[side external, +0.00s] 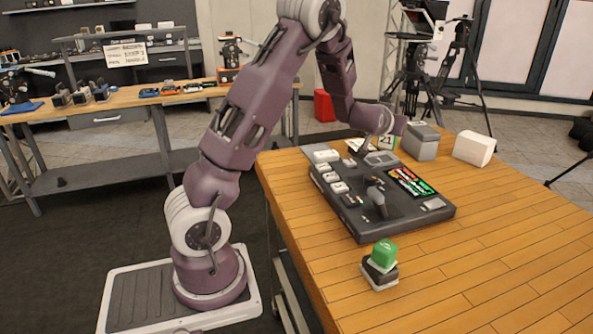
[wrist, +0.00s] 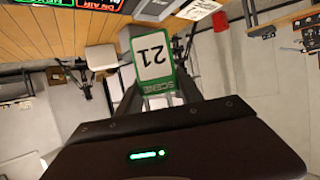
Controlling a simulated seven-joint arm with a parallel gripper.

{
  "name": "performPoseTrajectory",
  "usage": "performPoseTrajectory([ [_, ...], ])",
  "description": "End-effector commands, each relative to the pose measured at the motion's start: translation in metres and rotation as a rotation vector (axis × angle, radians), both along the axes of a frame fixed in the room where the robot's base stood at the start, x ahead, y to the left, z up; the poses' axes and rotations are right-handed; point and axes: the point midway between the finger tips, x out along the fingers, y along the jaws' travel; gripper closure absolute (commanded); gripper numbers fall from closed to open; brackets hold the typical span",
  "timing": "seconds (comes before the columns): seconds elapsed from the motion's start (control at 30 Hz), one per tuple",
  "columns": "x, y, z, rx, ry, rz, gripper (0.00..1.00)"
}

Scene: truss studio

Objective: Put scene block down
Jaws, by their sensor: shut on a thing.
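The scene block is a white and green block with the number 21 and the word SCENE on it. In the wrist view the scene block (wrist: 153,55) sits between the two fingers of my gripper (wrist: 160,92), which is shut on it. The lettering appears upside down there. In the side external view the scene block (side external: 388,142) shows small below my wrist at the table's far side, behind the control console (side external: 375,195). My fingers are mostly hidden there. I cannot tell whether the block touches the table.
A grey box (side external: 421,143) and a white block (side external: 474,149) stand to the right of the scene block on the wooden table (side external: 500,240). A green-topped block (side external: 383,256) on a dark base stands near the front. The table's right part is clear.

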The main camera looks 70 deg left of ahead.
Motion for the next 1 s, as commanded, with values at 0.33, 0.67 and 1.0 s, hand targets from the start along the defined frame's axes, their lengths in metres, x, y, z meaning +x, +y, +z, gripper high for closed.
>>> performPoseTrajectory([
  [0.33,-0.138,0.131,0.019,0.001,-0.001,0.608,1.0],
  [0.67,-0.208,0.16,0.031,0.0,-0.003,0.85,1.0],
  [1.0,-0.207,0.16,-0.021,-0.001,0.001,0.848,1.0],
])
